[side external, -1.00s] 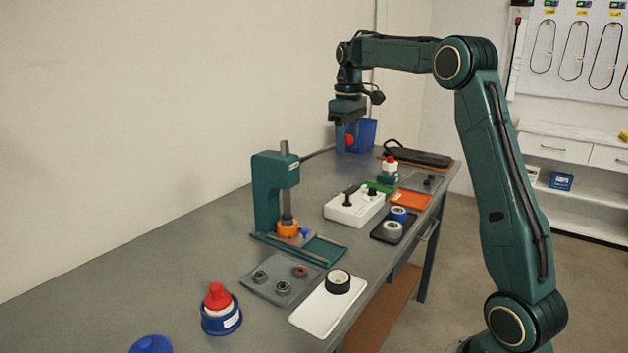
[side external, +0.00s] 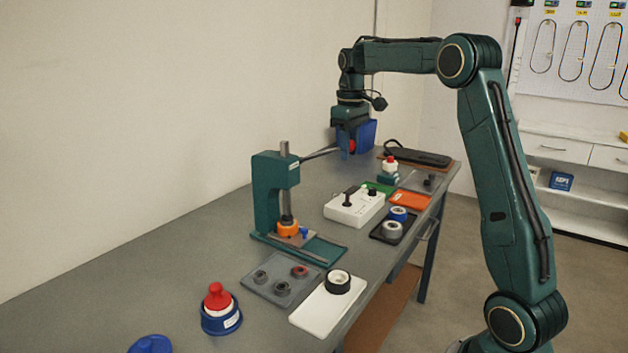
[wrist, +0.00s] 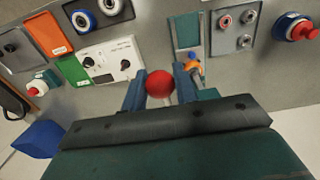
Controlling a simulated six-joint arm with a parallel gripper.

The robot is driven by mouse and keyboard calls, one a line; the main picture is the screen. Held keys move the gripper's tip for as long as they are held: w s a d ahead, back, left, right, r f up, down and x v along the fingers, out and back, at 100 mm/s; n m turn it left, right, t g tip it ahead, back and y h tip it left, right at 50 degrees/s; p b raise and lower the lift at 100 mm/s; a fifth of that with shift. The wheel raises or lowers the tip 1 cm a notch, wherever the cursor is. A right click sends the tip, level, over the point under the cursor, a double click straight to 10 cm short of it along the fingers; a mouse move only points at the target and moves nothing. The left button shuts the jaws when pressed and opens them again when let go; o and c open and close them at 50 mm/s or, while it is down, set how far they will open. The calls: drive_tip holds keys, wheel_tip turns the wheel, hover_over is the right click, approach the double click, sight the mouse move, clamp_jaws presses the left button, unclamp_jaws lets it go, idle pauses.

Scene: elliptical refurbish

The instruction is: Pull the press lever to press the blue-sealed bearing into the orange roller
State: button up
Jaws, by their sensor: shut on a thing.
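The green arbor press (side external: 268,195) stands on the bench. Its lever (side external: 318,154) sticks out to the right and ends in a red ball knob (wrist: 161,84). My gripper (side external: 349,150) is shut on the red knob, which sits between the two blue fingers in the wrist view. The orange roller (side external: 288,229) sits on the press base under the ram. A small blue part (side external: 304,232) shows beside the roller; I cannot tell whether it is the bearing's seal. The bearing itself is not clearly visible.
A grey tray (side external: 262,293) with several bearings and a white tray (side external: 312,314) with a black roller lie in front of the press. A white control box (side external: 345,215) and a blue bin (side external: 369,135) are to the right. A red-topped bottle (side external: 219,300) stands front left.

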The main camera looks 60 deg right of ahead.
drive_tip(key=shift+s+f, duration=0.3)
drive_tip(key=shift+f, duration=0.5)
drive_tip(key=shift+s+f, duration=0.2)
drive_tip(key=shift+f, duration=0.45)
drive_tip(key=shift+s+f, duration=0.2)
drive_tip(key=shift+f, duration=0.45)
drive_tip(key=shift+s+f, duration=0.1)
drive_tip(key=shift+f, duration=0.15)
drive_tip(key=shift+s+f, duration=0.1)
drive_tip(key=shift+f, duration=1.45)
